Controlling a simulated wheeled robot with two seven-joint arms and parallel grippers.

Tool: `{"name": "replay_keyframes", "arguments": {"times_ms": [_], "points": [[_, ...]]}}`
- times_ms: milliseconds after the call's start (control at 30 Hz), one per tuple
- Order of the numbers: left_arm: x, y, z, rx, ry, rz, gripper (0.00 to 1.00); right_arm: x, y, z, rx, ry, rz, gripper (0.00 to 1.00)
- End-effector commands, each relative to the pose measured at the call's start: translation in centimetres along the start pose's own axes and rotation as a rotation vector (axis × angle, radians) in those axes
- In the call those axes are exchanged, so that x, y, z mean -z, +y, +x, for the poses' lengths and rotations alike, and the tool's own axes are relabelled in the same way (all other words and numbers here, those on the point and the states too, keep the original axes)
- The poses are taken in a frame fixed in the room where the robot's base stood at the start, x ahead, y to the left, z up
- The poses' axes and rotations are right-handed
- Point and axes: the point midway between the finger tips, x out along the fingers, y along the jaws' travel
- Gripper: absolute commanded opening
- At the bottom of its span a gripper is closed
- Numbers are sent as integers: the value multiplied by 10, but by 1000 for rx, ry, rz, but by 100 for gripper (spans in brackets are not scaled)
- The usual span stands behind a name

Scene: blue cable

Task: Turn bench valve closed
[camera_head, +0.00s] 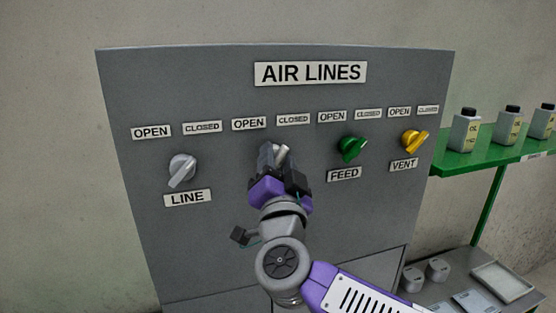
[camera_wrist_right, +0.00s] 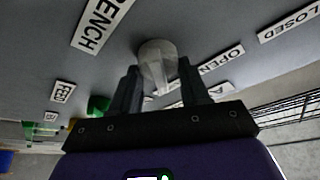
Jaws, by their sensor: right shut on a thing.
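The bench valve (camera_head: 282,152) is a pale grey knob on the grey panel, second from the left, and my right gripper hides most of it. In the right wrist view the valve knob (camera_wrist_right: 157,58) sits between the fingers beside the partly cut-off BENCH label (camera_wrist_right: 102,22). My right gripper (camera_head: 279,164) is shut on its handle; the fingers also show in the wrist view (camera_wrist_right: 160,85). The OPEN label (camera_head: 249,124) and CLOSED label (camera_head: 293,119) are above the valve. The exact angle of the handle is hard to tell. My left gripper is not in view.
The grey LINE valve (camera_head: 182,170) is to the left. The green FEED valve (camera_head: 352,149) and yellow VENT valve (camera_head: 414,142) are to the right. A green shelf (camera_head: 450,166) with several bottles stands beside the panel (camera_head: 140,90).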

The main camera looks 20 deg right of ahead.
Motion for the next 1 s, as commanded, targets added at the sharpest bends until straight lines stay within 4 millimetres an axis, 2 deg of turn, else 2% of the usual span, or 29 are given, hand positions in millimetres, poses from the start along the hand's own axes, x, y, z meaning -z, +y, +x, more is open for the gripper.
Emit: {"name": "replay_keyframes", "arguments": {"times_ms": [300, 867, 900, 1000], "points": [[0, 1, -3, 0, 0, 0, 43, 0, 0, 0, -51, 0, 124, 15], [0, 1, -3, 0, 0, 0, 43, 0, 0, 0, -63, 1, 153, 15], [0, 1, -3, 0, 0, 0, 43, 1, 0, 0, -63, 1, 153, 47], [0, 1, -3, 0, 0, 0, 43, 1, 0, 0, -62, 1, 153, 62]]}}
